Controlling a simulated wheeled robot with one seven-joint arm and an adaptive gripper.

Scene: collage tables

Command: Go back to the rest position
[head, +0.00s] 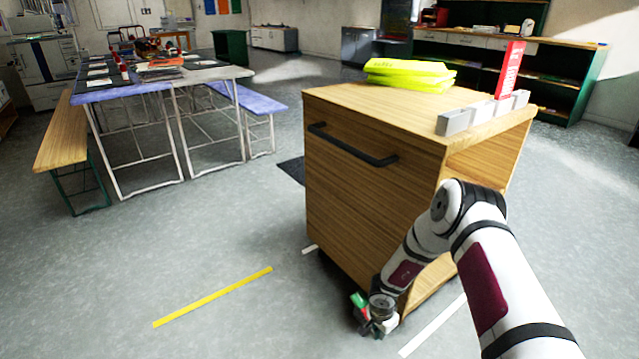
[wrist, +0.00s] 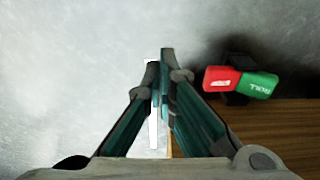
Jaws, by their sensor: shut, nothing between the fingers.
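My gripper (head: 372,328) hangs low beside the bottom front corner of a wooden cabinet, close above the floor. In the wrist view my gripper (wrist: 158,75) has its fingers together with nothing between them. In the head view a bit of green and red (head: 359,302) shows beside my gripper. My arm reaches down from the right, in front of the cabinet.
The wooden cabinet (head: 350,180) with a black handle stands close to my arm. On its top are yellow packs (head: 410,74), a red box (head: 509,70) and grey blocks (head: 455,122). A bench (head: 62,139) and tables stand at the left. Open floor lies at front left.

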